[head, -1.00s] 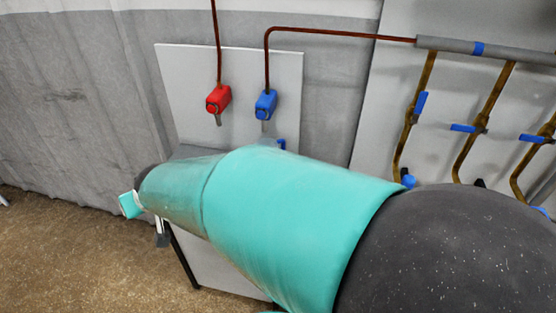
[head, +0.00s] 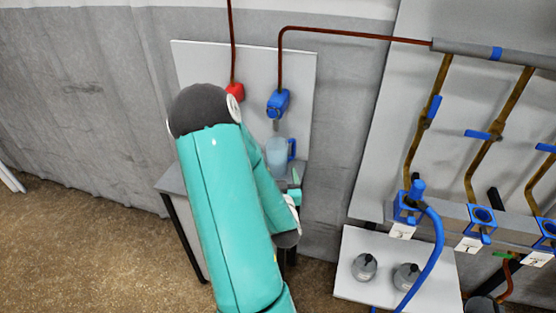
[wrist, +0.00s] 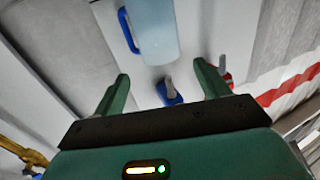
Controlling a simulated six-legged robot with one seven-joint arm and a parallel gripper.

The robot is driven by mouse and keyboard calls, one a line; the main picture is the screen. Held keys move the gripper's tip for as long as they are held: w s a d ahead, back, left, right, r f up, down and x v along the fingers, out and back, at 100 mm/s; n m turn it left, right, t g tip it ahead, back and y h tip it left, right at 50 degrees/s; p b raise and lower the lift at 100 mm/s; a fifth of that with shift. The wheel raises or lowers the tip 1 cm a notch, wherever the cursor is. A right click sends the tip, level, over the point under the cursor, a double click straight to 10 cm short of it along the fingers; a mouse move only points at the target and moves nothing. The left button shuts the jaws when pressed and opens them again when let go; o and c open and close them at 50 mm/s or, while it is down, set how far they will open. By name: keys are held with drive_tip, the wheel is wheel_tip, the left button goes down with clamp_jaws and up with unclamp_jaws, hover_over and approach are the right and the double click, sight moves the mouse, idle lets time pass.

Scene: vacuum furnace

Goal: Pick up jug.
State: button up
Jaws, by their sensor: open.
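The jug (head: 277,152) is pale translucent blue with a darker blue handle on its right side. It stands upright on a small table (head: 172,182) below the blue tap, in front of the white panel, and is partly hidden by my arm in the head view. In the wrist view the jug (wrist: 156,28) shows at the top centre, cut off by the frame edge, with its handle on the left. My gripper (wrist: 160,72) is open and empty, its two green fingers apart and short of the jug. In the head view my arm mostly hides the gripper.
A blue tap (head: 277,103) on a copper pipe is above the jug, and a red tap (head: 235,91) is to its left. At right, blue-rimmed fixtures (head: 482,215), a blue hose (head: 436,240) and a white low table (head: 345,290) with grey containers stand near.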

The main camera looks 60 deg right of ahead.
sight(276, 142)
drive_tip(key=x, duration=1.3)
drive_tip(key=shift+d, duration=0.4)
drive_tip(key=c, duration=1.6)
drive_tip(key=shift+r, duration=0.15)
